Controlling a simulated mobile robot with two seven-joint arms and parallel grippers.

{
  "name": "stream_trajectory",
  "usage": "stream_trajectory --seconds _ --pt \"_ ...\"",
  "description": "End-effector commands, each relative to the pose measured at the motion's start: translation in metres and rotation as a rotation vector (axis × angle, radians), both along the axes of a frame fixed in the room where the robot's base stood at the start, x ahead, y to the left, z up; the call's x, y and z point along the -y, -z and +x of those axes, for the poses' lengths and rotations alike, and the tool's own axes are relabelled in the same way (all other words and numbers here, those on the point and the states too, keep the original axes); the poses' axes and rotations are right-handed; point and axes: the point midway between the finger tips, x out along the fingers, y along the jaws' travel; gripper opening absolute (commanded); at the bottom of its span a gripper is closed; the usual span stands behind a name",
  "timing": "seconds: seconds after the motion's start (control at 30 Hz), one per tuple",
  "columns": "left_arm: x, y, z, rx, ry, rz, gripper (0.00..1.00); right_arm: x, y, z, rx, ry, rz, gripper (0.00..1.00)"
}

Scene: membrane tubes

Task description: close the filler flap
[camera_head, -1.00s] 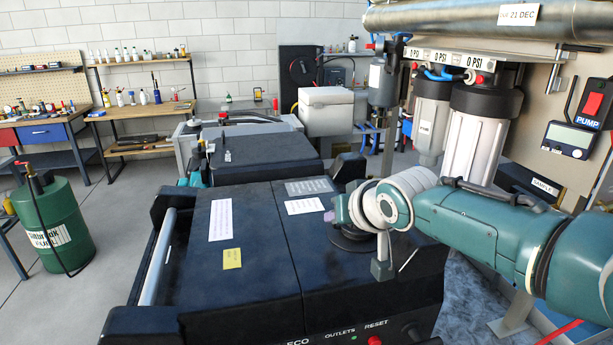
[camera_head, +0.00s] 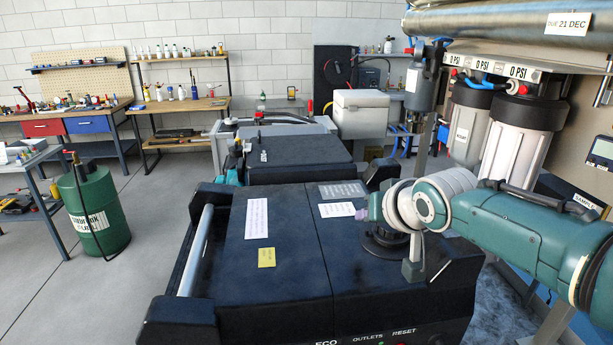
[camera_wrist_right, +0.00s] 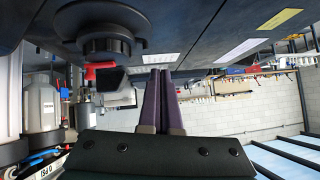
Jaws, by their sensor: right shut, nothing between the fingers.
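The black machine (camera_head: 290,285) has a dark round fitting (camera_head: 382,247) on its top right, which looks like the filler. The right wrist view shows it as a black collar and disc (camera_wrist_right: 95,42) at the upper left. I cannot tell for certain which part is the flap or how far it stands open. My right gripper (camera_head: 361,214) is just above and beside this fitting, pointing left. Its fingers are pressed together and empty in the right wrist view (camera_wrist_right: 160,85). My wrist hides part of the fitting in the head view. My left gripper is not in view.
White labels (camera_head: 337,210) and a yellow note (camera_head: 267,257) lie on the machine top. Filter housings (camera_head: 522,140) stand behind my right arm. A green drum (camera_head: 93,212) stands on the floor at left. The space above the machine's left half is clear.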

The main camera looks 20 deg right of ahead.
Motion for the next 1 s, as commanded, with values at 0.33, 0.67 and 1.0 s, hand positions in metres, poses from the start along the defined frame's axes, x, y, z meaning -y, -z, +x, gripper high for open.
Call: stream_trajectory --seconds 0.33,0.67,1.0 --pt "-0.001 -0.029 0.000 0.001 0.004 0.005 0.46 -0.015 -0.041 -0.029 0.001 -0.003 0.001 0.00" --pt "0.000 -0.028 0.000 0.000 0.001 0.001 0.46 -0.029 -0.066 -0.060 0.001 -0.001 0.000 0.00" --pt "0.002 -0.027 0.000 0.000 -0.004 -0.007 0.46 -0.034 -0.075 -0.071 -0.002 -0.002 -0.001 0.00"
